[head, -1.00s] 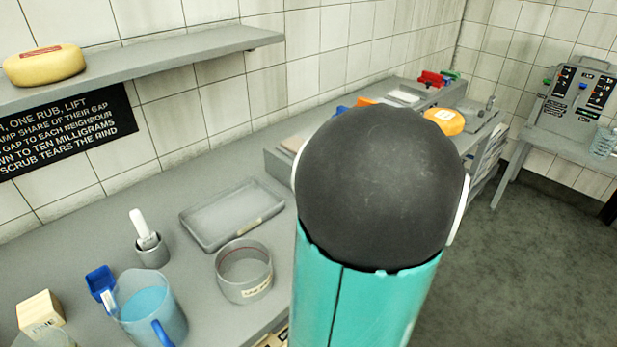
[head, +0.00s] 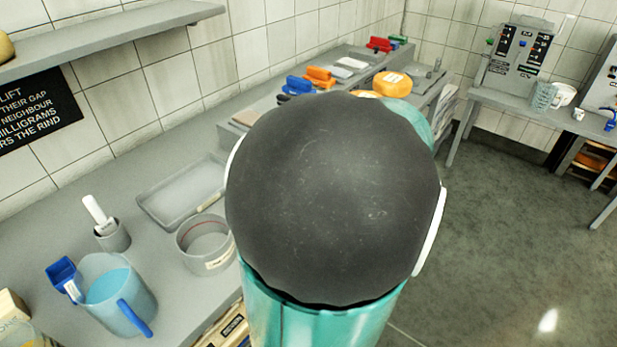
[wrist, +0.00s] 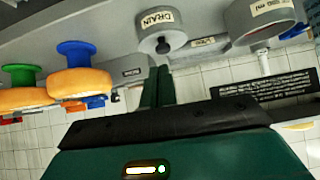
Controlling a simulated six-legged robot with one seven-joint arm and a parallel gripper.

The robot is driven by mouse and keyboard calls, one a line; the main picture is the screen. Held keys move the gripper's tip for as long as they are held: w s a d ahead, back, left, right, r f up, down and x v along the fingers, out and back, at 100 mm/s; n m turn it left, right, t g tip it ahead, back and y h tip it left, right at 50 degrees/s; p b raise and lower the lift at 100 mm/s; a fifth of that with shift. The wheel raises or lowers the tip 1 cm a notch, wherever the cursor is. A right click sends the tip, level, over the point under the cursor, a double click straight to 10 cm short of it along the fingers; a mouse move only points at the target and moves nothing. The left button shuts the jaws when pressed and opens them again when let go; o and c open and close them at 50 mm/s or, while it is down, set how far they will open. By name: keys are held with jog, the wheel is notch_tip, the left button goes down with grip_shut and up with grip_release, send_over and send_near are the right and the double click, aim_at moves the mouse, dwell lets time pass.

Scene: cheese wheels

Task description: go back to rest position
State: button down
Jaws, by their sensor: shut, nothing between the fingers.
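My gripper (wrist: 157,75) shows in the wrist view as two dark green fingers close together, with nothing between them. It points toward the bench and the tiled wall, and that view is upside down. In the head view my teal arm with its dark rounded joint fills the middle and hides part of the bench; the fingers do not show there. A yellow-orange cheese wheel (head: 392,84) with a white label lies at the far end of the bench. In the wrist view, orange rounds (wrist: 80,83) with blue and green knobs show at the left.
The bench (head: 75,235) holds a blue-handled jug (head: 118,295), a grey ring-shaped container (head: 204,245), a shallow tray (head: 182,195) and a white-handled tool in a cup (head: 113,237). A shelf (head: 110,40) runs above. Open floor (head: 500,240) lies right; a panelled machine (head: 515,55) stands behind.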

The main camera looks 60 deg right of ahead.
jog(key=shift+s+a+r, duration=0.15)
jog(key=shift+s+a, duration=0.05)
jog(key=shift+s, duration=0.8)
jog(key=w+a+r+n+g+y, duration=0.1)
jog(key=w+a+y, duration=0.1)
jog(key=w+a, duration=0.55)
jog(key=w+a+r+n+g+y, duration=0.1)
jog(key=w+a+r+g+y, duration=0.1)
jog(key=w+a, duration=0.55)
jog(key=a+r+g+h, duration=0.1)
jog(key=a+r+h, duration=0.1)
jog(key=a, duration=2.1)
jog(key=shift+a+r+n, duration=0.25)
jog(key=shift+r+n, duration=0.05)
jog(key=shift+r, duration=0.35)
